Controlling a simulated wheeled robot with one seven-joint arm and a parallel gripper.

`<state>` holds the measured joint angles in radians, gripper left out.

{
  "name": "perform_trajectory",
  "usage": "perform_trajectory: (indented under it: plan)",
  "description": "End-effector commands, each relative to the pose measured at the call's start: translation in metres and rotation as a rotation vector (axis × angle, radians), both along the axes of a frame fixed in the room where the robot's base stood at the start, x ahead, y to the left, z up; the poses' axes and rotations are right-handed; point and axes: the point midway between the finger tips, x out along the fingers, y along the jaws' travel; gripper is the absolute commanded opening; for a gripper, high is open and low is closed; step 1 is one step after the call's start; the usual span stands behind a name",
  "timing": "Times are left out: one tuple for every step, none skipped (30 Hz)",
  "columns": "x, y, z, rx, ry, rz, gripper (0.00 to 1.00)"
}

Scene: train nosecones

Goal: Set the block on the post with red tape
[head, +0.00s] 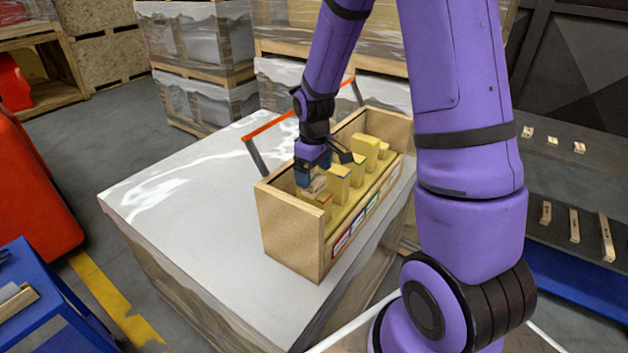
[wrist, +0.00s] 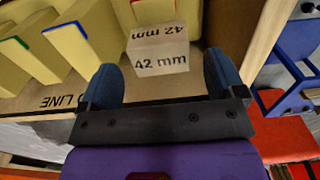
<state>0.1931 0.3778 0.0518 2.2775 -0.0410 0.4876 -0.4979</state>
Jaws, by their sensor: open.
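The block (wrist: 160,62) is a small pale wooden cube marked "42 mm" on two faces. In the head view the block (head: 314,185) is at the near end of the wooden box (head: 290,228), just above the short yellow post with red tape (head: 325,201). In the wrist view the red-taped post (wrist: 165,12) shows behind the block. The block seems to rest on its top, but the contact is hidden. My gripper (wrist: 165,82) is open, with blue fingers on either side of the block and gaps visible. It also shows in the head view (head: 322,168).
Taller yellow posts stand in a row, including a blue-taped one (wrist: 82,38) and a green-taped one (wrist: 32,52). The box's walls rise around them. The white wrapped top (head: 190,195) is clear left of the box. An orange-topped handle (head: 270,125) stands behind.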

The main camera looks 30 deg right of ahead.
Motion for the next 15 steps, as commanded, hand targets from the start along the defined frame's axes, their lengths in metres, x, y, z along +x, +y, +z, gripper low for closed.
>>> perform_trajectory:
  plan:
    - [0.001, 0.000, 0.012, -0.001, -0.007, 0.000, 0.89]
    - [0.001, 0.000, 0.019, -0.001, -0.006, 0.000, 0.89]
    - [0.001, 0.000, 0.027, -0.002, -0.006, 0.000, 0.89]
    - [0.001, 0.000, 0.033, -0.001, -0.007, 0.001, 0.89]
    - [0.001, 0.000, 0.038, -0.001, -0.006, 0.001, 0.89]
    - [0.001, 0.000, 0.046, -0.002, -0.006, 0.001, 0.89]
    - [0.001, 0.000, 0.051, -0.001, -0.005, 0.001, 0.89]
    - [0.001, 0.000, 0.056, -0.001, -0.005, 0.001, 0.89]
    - [0.001, 0.000, 0.063, -0.001, -0.005, 0.001, 0.89]
    - [0.001, 0.000, 0.067, 0.000, -0.004, 0.001, 0.89]
    - [0.001, 0.000, 0.070, 0.000, -0.004, 0.001, 0.89]
    - [0.001, 0.000, 0.075, -0.001, -0.004, 0.000, 0.89]
    - [0.001, 0.000, 0.078, -0.001, -0.004, 0.000, 0.89]
    - [0.001, 0.000, 0.080, -0.001, -0.004, 0.000, 0.89]
    - [0.000, 0.000, 0.082, 0.000, -0.002, 0.000, 0.89]
